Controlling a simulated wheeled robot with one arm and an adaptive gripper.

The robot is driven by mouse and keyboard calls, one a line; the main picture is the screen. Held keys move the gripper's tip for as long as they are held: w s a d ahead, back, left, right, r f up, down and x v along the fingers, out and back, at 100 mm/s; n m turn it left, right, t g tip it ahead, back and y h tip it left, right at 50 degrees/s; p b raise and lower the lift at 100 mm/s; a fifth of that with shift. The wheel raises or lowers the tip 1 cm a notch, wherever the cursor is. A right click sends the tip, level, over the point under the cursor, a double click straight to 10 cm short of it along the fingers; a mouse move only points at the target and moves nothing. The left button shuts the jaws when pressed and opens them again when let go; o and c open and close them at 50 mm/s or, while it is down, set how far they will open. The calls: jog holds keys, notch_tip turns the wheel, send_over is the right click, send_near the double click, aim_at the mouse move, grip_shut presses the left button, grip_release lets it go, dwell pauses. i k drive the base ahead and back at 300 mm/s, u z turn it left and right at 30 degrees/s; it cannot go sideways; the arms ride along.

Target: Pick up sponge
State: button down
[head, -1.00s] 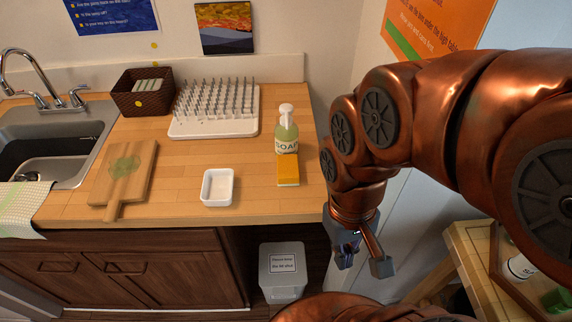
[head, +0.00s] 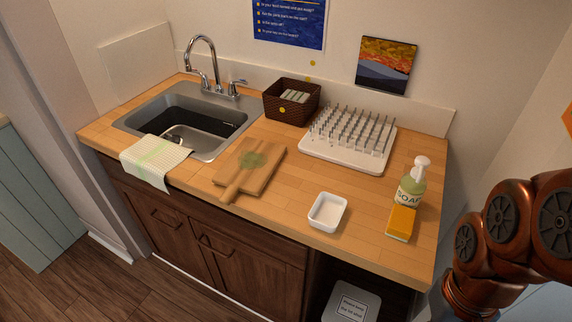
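An orange-yellow sponge (head: 401,223) with a paler lower side rests on the wooden counter near its right end. It is just in front of a soap bottle (head: 411,184) with a white pump top, and I cannot tell whether they touch. My copper-coloured arm shows at the right edge of the head view, to the right of the counter. My gripper is below the frame and out of view.
A small white dish (head: 327,212) is left of the sponge. A white drying rack (head: 349,138), a brown basket (head: 292,101), a cutting board (head: 250,168), a towel (head: 156,161) and a sink (head: 187,118) are further left. A grey bin (head: 351,303) stands under the counter.

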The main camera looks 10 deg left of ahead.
aim_at(400, 223)
jog(key=z, duration=2.85)
jog(key=k, duration=1.75)
jog(key=u, duration=2.35)
jog(key=i, duration=0.5)
jog(key=u, duration=0.05)
